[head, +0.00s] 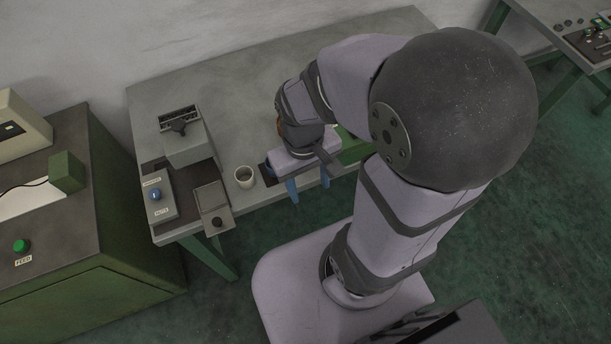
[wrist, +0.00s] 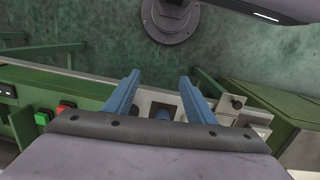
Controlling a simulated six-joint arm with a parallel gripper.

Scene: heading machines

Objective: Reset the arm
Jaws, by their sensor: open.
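My gripper (head: 308,184) is at the front edge of the grey workbench (head: 240,85) in the head view, with its two blue fingers pointing down. In the wrist view my gripper (wrist: 157,82) shows its fingers spread apart with nothing held between the tips. My arm is bent and reaches over the bench's right part, hiding some of what lies there.
Further left are a grey machine (head: 186,140), a box with a blue button (head: 156,194) and a small tray (head: 211,196). A green cabinet (head: 90,270) with a green FEED button (head: 21,246) stands at far left. The bench's back is clear.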

